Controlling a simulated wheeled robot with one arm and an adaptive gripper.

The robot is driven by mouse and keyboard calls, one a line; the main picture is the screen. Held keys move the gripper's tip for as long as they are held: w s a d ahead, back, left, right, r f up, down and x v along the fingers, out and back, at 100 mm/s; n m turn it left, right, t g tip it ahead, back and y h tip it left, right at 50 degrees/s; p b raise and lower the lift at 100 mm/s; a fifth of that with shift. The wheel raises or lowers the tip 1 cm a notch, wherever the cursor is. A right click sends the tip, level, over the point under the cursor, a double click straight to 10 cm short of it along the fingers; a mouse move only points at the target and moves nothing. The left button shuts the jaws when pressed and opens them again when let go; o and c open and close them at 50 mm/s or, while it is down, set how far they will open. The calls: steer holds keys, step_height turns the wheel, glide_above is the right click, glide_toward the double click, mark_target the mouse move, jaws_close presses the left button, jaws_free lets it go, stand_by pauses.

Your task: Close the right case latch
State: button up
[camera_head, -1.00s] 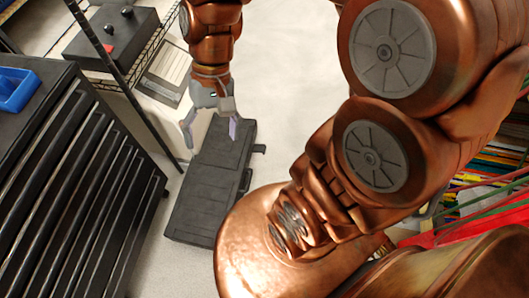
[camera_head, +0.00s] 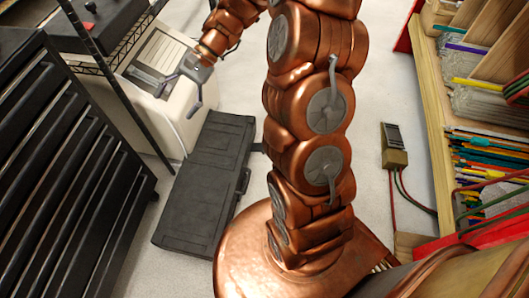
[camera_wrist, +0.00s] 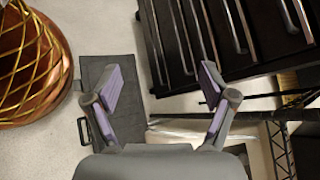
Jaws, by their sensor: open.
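A long dark grey case (camera_head: 203,185) lies on the floor, lid down. A handle (camera_head: 243,181) sits on its right long side. A small dark tab (camera_head: 256,147) juts out from that side near the far end; it may be a latch. The near part of that side is partly behind my arm. The case also shows in the wrist view (camera_wrist: 128,98), with its handle (camera_wrist: 84,130) at left. My gripper (camera_head: 177,103) is open and empty, up and left of the case's far end in the head view. Both fingers (camera_wrist: 158,85) are spread in the wrist view.
A black drawer cabinet (camera_head: 60,160) stands left of the case. A cream-white box (camera_head: 165,80) is behind and below my gripper.

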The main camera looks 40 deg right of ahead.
steer(key=w+d+f+m+t+y+b, duration=0.1)
steer(key=w+d+f+m+t+b, duration=0.2)
steer(key=f, duration=0.5)
steer(key=w+d+f+m+t+y+b, duration=0.1)
steer(key=w+d+f+m+y+b, duration=0.1)
steer(key=w+d+f+b, duration=0.45)
steer(key=m+t+h+b, duration=0.5)
steer(key=m+t+b, duration=0.3)
steer(key=m+b, duration=0.65)
glide_toward(258, 148)
steer(key=shift+n, duration=0.45)
steer(key=shift+d+f+b+x, duration=0.2)
steer(key=shift+b+x, duration=0.35)
steer(key=shift+x, duration=0.7)
steer(key=shift+d+f+b+x, duration=0.1)
steer(key=shift+f+b+x, duration=0.35)
steer(key=shift+x, duration=0.8)
steer(key=shift+d+f+b+x, duration=0.15)
steer(key=shift+b+x, duration=0.5)
steer(key=shift+x, duration=0.6)
steer(key=shift+r, duration=0.1)
